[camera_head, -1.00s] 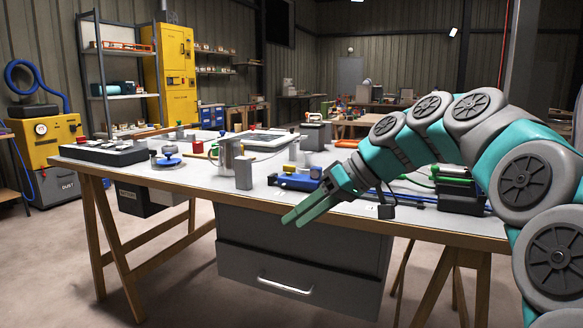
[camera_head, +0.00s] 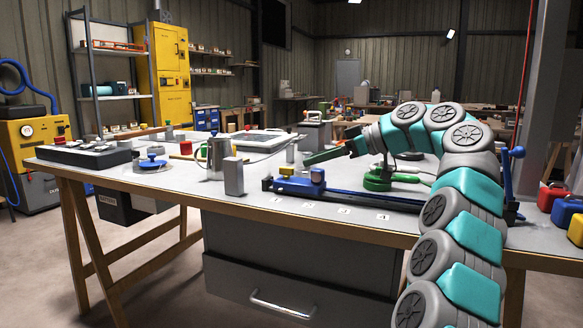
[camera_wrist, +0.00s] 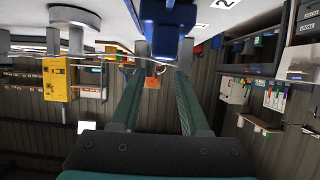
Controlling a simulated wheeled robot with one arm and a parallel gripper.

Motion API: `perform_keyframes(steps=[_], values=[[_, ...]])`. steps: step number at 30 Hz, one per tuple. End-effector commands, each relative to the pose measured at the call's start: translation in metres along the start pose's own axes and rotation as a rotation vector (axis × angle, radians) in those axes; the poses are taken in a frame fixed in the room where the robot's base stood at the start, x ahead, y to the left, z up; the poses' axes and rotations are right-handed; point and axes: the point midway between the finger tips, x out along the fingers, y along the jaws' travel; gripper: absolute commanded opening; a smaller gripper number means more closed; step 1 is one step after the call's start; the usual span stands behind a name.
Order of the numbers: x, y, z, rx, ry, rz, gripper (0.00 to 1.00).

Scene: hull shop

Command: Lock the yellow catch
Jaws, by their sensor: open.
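A small yellow block (camera_head: 287,171), which looks like the catch, sits near the left end of a long blue rail device (camera_head: 350,194) on the table. The yellow block is not clearly visible there.
A metal pot (camera_head: 218,160) and a grey block (camera_head: 233,176) stand left of the rail. Numbered labels (camera_head: 344,211) lie along the table's bare front strip.

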Motion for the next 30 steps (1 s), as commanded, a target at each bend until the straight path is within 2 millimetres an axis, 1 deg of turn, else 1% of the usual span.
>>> perform_keyframes(steps=[9, 15, 19, 26, 30], values=[[0.048, -0.002, 0.001, 0.000, 0.000, -0.003, 0.45], [0.068, -0.001, 0.001, 0.001, -0.001, -0.004, 0.45], [0.072, -0.001, 0.000, 0.002, -0.001, -0.003, 0.45], [0.072, -0.001, 0.000, 0.002, -0.001, -0.002, 0.45], [0.072, -0.001, 0.000, 0.002, -0.001, -0.002, 0.29]])
